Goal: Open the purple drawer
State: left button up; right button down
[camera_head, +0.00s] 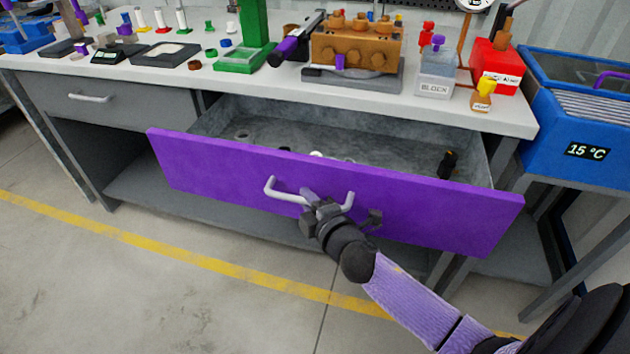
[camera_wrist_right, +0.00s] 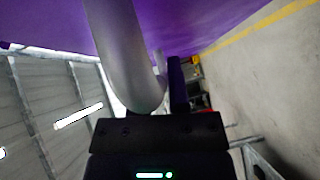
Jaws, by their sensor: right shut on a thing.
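The purple drawer (camera_head: 215,178) is pulled well out from under the workbench, and its grey inside shows. Its pale metal handle (camera_head: 270,187) is on the front panel. My right gripper (camera_head: 322,205) is at the right part of the handle, shut on it. In the right wrist view the handle (camera_wrist_right: 125,50) runs close up between the purple front (camera_wrist_right: 205,20) and the dark gripper body (camera_wrist_right: 160,135). Small items, one of them a dark fitting (camera_head: 448,164), lie inside the drawer. My left gripper is not in view.
The workbench top (camera_head: 150,95) carries an orange pump block (camera_head: 355,48), a green stand (camera_head: 250,45) and a red box (camera_head: 497,68). A closed grey drawer (camera_head: 120,105) is at the left. A blue cooler (camera_head: 570,110) stands at the right. The floor in front is clear.

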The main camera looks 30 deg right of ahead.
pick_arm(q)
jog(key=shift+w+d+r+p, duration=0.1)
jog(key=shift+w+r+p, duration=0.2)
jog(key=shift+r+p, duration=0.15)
pick_arm(e)
jog(key=shift+s+a, duration=1.55)
jog(key=shift+a, duration=0.25)
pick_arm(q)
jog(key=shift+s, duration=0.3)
pick_arm(e)
jog(key=c, duration=0.6)
grip_release()
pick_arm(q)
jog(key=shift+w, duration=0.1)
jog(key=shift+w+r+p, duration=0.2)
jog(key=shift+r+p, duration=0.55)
pick_arm(e)
jog(key=s, duration=0.3)
jog(key=s+r, duration=0.1)
jog(key=s, duration=0.5)
jog(key=shift+s+a+r, duration=0.15)
jog(key=shift+s+a, duration=0.2)
jog(key=shift+s, duration=0.05)
